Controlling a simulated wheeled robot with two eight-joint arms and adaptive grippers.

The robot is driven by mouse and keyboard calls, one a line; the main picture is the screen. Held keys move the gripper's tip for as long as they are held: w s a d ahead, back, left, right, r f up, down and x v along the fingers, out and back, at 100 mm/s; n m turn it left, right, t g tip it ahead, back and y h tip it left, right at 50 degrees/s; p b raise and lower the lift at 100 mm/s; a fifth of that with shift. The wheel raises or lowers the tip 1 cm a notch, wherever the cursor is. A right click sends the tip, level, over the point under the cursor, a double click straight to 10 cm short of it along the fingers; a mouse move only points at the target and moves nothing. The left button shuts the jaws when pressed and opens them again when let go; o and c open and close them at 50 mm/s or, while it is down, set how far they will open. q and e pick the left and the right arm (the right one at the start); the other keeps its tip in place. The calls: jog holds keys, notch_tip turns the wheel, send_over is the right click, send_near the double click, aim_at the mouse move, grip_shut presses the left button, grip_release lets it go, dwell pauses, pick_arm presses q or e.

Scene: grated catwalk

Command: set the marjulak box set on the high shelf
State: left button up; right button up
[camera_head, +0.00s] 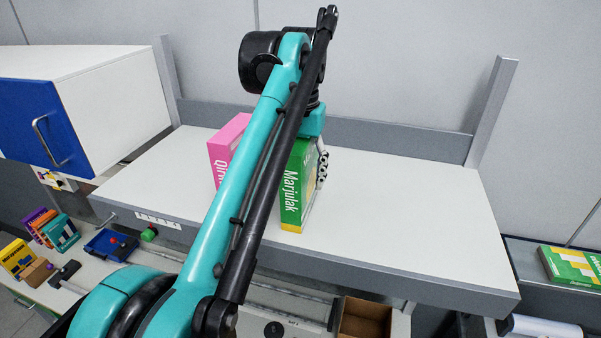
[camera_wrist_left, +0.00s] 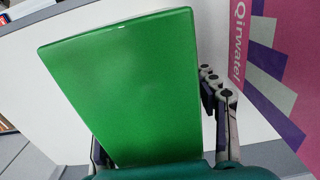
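The green Marjulak box (camera_head: 297,188) with white lettering is upright at the front middle of the white high shelf (camera_head: 410,205). Its lower end is near the shelf's front edge; I cannot tell if it rests there. My left arm crosses in front and hides its left part. My left gripper (camera_head: 312,150) reaches down to the box from above. In the left wrist view the plain green face of the box (camera_wrist_left: 130,90) lies between the two fingers (camera_wrist_left: 160,150), which appear closed against its sides. My right gripper is not in view.
A pink Qirwatel box (camera_head: 226,146) stands on the shelf left of the Marjulak box, partly behind my arm. A white cabinet with a blue door (camera_head: 40,115) is at the left. Another green box (camera_head: 572,266) lies at the far right. The shelf's right half is clear.

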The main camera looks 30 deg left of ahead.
aim_at(300, 141)
pick_arm(q)
notch_tip(300, 141, up, 7)
jog(key=shift+r, duration=0.45)
jog(key=shift+s+f, duration=0.1)
dwell(0.7)
